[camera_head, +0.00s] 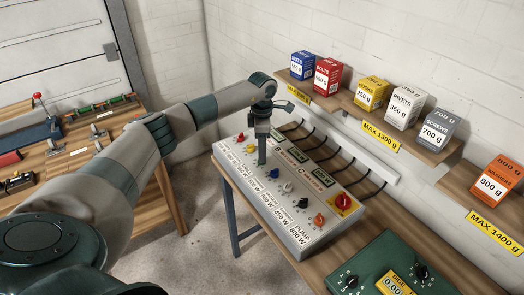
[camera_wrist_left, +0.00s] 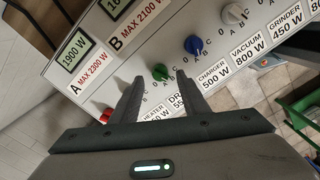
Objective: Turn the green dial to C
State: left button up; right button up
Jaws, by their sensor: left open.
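The green dial (camera_wrist_left: 160,72) shows in the left wrist view on a white power panel (camera_wrist_left: 70,20), between my left gripper's two fingertips. The small letters around it are partly legible, but I cannot tell which one its pointer faces. My left gripper (camera_wrist_left: 159,78) is open, with one finger on each side of the dial; I cannot tell whether either finger touches it. In the head view my left gripper (camera_head: 262,157) points down over the panel (camera_head: 309,247) and hides the green dial. My right gripper is in neither view.
White (camera_head: 287,187), black (camera_head: 302,202) and orange (camera_head: 319,219) dials follow along the panel. A green box (camera_head: 350,255) stands at lower right. Shelves with weight-marked boxes (camera_head: 405,106) line the wall.

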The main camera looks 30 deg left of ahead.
pick_arm(q)
jog(key=shift+f+p, duration=0.35)
jog(key=shift+f, duration=1.15)
grip_shut()
jog(key=n+b, duration=0.3)
jog(key=shift+f+n, duration=0.1)
jog(key=shift+n, duration=0.2)
jog(key=shift+n+b, duration=0.8)
jog(key=shift+n, duration=0.4)
jog(key=shift+n+b, duration=0.4)
jog(key=shift+n, duration=0.5)
jog(key=c, duration=1)
grip_release()
